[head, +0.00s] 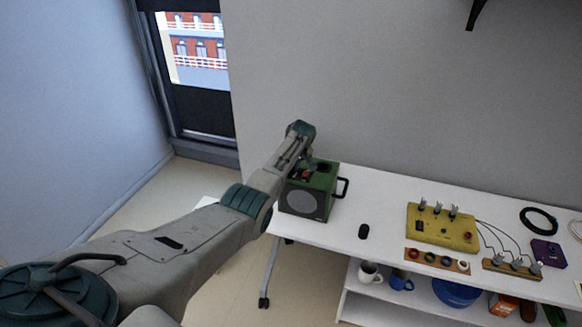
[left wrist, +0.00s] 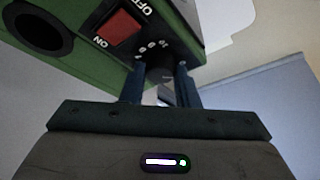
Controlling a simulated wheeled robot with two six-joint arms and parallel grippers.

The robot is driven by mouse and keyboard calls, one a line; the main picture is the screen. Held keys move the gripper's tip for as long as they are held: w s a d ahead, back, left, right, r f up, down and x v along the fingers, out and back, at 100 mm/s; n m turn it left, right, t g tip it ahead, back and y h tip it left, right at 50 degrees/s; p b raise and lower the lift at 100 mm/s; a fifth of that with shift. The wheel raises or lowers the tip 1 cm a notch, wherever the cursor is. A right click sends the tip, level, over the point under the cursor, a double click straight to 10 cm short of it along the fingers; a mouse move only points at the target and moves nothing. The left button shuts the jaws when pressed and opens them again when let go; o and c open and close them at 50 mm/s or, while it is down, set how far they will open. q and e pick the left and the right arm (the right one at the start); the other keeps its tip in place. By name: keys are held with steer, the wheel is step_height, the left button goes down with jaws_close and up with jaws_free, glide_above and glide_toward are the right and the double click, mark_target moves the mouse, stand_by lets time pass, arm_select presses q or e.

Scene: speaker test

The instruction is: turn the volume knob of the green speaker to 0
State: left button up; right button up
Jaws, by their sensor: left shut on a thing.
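The green speaker (head: 321,181) stands at the left end of the white table, with a round grey grille on its front and a black handle on its right. In the left wrist view its green panel (left wrist: 85,62) carries a red ON/OFF switch (left wrist: 119,27), a dark round opening and small white scale marks. The dark volume knob (left wrist: 158,73) is beside these marks, partly hidden by the fingers. My left gripper (left wrist: 162,88) is shut on the knob; it also shows over the speaker in the head view (head: 308,166). I cannot read the knob's setting. My right gripper is out of view.
On the white table (head: 375,200) are a small black object (head: 364,231), a yellow box with switches (head: 441,227), a strip with rings (head: 437,260), cables and a purple box (head: 548,253). Mugs and a blue bowl (head: 456,292) sit on the lower shelf. A wall stands behind.

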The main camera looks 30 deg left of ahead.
arm_select(q)
steer(key=o, duration=1)
steer(key=shift+r, duration=0.1)
steer(key=shift+s+d+r, duration=0.1)
steer(key=shift+d+r, duration=0.15)
steer(key=shift+r, duration=0.35)
steer(key=shift+b+v, duration=1.25)
steer(key=shift+v, duration=3.5)
steer(key=shift+f, duration=0.1)
